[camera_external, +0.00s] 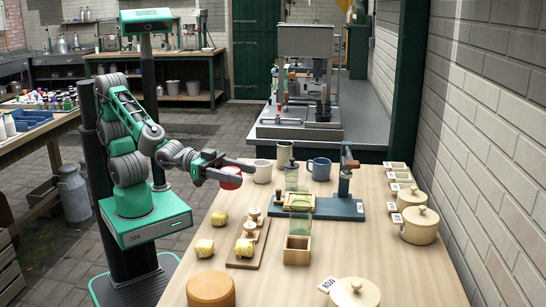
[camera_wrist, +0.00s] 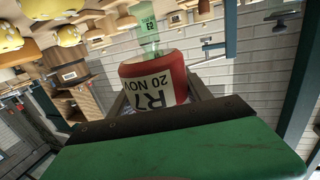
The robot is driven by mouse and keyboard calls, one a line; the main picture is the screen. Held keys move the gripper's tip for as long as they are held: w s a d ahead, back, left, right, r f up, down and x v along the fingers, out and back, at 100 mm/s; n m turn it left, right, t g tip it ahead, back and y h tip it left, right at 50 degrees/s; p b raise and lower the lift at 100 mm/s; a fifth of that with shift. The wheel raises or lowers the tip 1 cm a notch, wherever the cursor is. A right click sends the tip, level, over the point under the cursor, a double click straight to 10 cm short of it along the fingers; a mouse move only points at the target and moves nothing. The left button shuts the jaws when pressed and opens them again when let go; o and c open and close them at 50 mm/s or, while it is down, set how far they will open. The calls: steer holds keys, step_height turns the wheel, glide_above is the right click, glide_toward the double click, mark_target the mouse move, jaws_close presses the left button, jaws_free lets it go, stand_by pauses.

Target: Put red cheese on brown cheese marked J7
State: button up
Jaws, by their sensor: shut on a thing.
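My gripper (camera_external: 226,170) is shut on the red cheese (camera_external: 231,180) and holds it in the air above the left back part of the table. In the wrist view the red cheese (camera_wrist: 181,72) sits between the fingers and bears a pale label reading R7 20 NOV. A round brown cheese (camera_external: 211,290) lies at the front left of the table, apart from my gripper. No J7 mark can be read on it.
The wooden table (camera_external: 270,280) holds yellow lumps (camera_external: 205,248), a wooden board (camera_external: 247,258), a square wooden box (camera_external: 297,250), a blue-based press (camera_external: 330,208), mugs (camera_external: 319,168) and lidded pots (camera_external: 419,224). Another lidded pot (camera_external: 354,293) stands at the front.

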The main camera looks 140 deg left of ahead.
steer(key=w+d+r+m+t+h, duration=0.1)
steer(key=w+d+m+h, duration=0.15)
steer(key=w+d, duration=0.7)
steer(key=w+d+r+m+t+h, duration=0.1)
steer(key=w+d+m+h, duration=0.2)
steer(key=d, duration=1.3)
step_height(320, 180, up, 8)
steer(key=w+a+n+y, duration=0.1)
steer(key=w+a+n, duration=0.1)
steer(key=w, duration=0.1)
steer(key=p, duration=0.2)
glide_above(220, 291)
steer(key=shift+n+g, duration=0.25)
steer(key=shift+g, duration=0.05)
steer(key=f, duration=0.9)
steer(key=shift+s+f, duration=0.35)
steer(key=shift+s, duration=0.05)
steer(key=shift+w+f, duration=0.25)
steer(key=shift+f, duration=0.05)
step_height(220, 291, down, 3)
steer(key=shift+w+f, duration=0.15)
steer(key=shift+f, duration=0.05)
